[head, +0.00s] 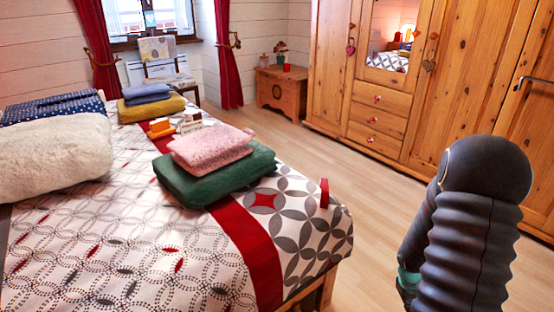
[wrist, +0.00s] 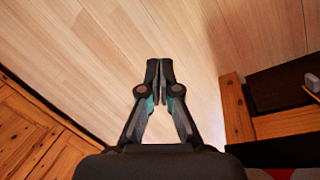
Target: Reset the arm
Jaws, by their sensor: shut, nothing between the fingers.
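My arm (head: 470,220) shows at the right of the head view as a dark ribbed sleeve, raised beside the bed's near right corner. My gripper (wrist: 159,66) shows in the wrist view, pointing over the bare wooden floor. Its two dark fingers are together at the tips, with nothing between them. In the head view the fingers are hidden behind or below the arm.
The bed (head: 120,245) fills the left, bearing folded green (head: 215,180) and pink (head: 210,147) cloths and a small red object (head: 324,193) near its edge. A wooden wardrobe (head: 385,105) stands along the right wall. The floor (head: 350,165) between is clear.

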